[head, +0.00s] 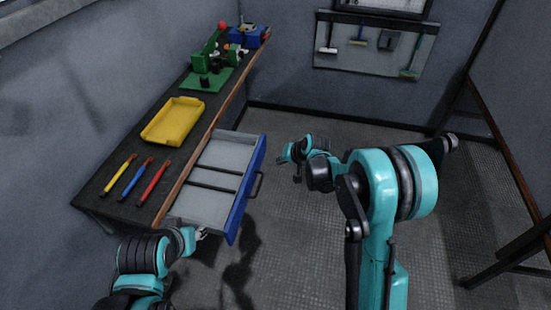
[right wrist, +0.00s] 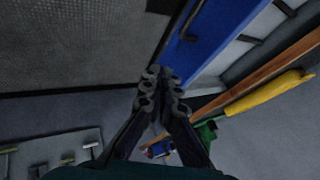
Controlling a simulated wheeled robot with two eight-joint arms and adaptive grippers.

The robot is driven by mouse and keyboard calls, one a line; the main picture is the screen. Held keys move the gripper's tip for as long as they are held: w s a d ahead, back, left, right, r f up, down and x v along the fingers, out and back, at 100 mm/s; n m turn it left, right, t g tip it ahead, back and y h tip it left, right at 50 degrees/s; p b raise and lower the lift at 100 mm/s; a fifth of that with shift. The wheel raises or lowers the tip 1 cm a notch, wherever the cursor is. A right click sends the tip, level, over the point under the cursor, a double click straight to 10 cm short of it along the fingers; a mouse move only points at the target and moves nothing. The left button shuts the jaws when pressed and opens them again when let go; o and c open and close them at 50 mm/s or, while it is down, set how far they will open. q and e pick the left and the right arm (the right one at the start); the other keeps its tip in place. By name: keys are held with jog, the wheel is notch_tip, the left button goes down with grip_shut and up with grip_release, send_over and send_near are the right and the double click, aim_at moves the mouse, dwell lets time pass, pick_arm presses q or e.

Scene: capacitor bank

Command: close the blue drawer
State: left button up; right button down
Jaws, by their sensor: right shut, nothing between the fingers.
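The blue drawer (head: 246,190) is pulled out from under the workbench, in the head view. Its blue front and dark handle (head: 257,184) face right, and its grey inside with dark dividers looks empty. My right gripper (head: 291,163) is to the right of the drawer front, near its far end, apart from it in the head view. In the right wrist view the shut, empty fingers (right wrist: 160,92) point toward the far end of the blue front (right wrist: 217,35). My left gripper (head: 199,234) is by the drawer's near corner, mostly hidden by its arm.
The dark workbench (head: 95,185) carries a yellow tray (head: 173,121), three screwdriver-like tools (head: 137,180), a green device (head: 208,80) and a blue device (head: 245,36). A tool board (head: 372,48) hangs on the back wall. The floor right of the drawer is clear around my arm.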

jog(key=shift+w+a+f+b, duration=0.5)
jog(key=shift+w+a+f, duration=0.4)
jog(key=shift+a+f, duration=0.25)
jog(key=shift+w+a+f+b, duration=0.5)
jog(key=shift+w+a+f, duration=0.5)
jog(key=shift+f, duration=0.1)
jog(key=shift+w+a+f+b, duration=0.5)
jog(key=shift+w+a+f, duration=0.35)
jog(key=shift+a+f, duration=0.3)
send_near(215, 157)
jog(key=x, duration=0.4)
jog(key=shift+a+f, duration=0.15)
jog(key=shift+f, duration=0.15)
